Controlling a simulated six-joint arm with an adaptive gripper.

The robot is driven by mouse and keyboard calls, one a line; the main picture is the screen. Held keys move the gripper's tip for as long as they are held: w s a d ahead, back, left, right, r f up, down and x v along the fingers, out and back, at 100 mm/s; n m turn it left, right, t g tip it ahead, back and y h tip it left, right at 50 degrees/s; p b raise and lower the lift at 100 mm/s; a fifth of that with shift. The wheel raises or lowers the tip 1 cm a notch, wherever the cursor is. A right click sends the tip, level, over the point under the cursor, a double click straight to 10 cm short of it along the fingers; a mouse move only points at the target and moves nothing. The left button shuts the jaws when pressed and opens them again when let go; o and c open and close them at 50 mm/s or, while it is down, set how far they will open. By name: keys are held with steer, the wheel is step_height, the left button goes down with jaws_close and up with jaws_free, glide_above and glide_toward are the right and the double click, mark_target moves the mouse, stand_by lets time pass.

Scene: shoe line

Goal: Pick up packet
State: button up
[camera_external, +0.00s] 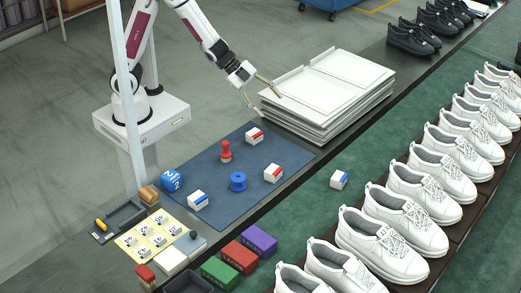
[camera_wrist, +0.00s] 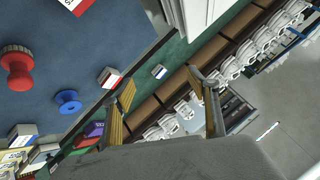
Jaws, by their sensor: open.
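Several small white packets show. One with a red stripe (camera_external: 254,136) lies on the far part of the blue mat, and another red-striped packet (camera_external: 273,173) lies nearer its right edge. A blue-striped packet (camera_external: 198,200) lies at the mat's near left. Another blue-striped packet (camera_external: 339,180) lies alone on the green belt; it also shows in the wrist view (camera_wrist: 159,71). My gripper (camera_external: 270,105) is open and empty, raised above the mat's far end beside the white stack.
A red stamp (camera_external: 226,152) and a blue spool (camera_external: 238,181) stand on the blue mat (camera_external: 215,170). A stack of white trays or boards (camera_external: 335,85) stands close to my gripper. White shoes (camera_external: 405,220) line the right side. Coloured boxes (camera_external: 240,255) stand at the front.

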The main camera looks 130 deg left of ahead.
mark_target(254, 132)
steer(key=s+f+t+h, duration=0.1)
steer(key=s+f, duration=0.1)
steer(key=f, duration=0.2)
steer(key=s+f+t+h, duration=0.1)
steer(key=s+f+h, duration=0.1)
steer(key=f, duration=0.3)
steer(key=s+f+t+h, duration=0.1)
steer(key=s+f+t, duration=0.1)
steer(key=f, duration=0.2)
steer(key=shift+s+a+f+m+h, duration=0.25)
steer(key=shift+m+h, duration=0.15)
steer(key=shift+s+f+t, duration=0.25)
steer(key=shift+s+t, duration=0.05)
steer(key=shift+s, duration=0.05)
steer(key=s+n+t, duration=0.1)
steer(key=s, duration=0.1)
steer(key=s+f+n+t, duration=0.1)
steer(key=s, duration=0.1)
steer(key=s+f+n+t, duration=0.1)
steer(key=n, duration=0.1)
steer(key=shift+s+a+f+y, duration=0.15)
steer(key=shift+s+a+y, duration=0.1)
steer(key=shift+s+y, duration=0.15)
steer(key=shift+s+a+f+n+t+y, duration=0.15)
steer(key=shift+s+n+t+y, duration=0.3)
steer(key=shift+s+n, duration=0.35)
steer(key=shift+w, duration=0.1)
steer(key=shift+w+f, duration=0.1)
steer(key=shift+w, duration=1.1)
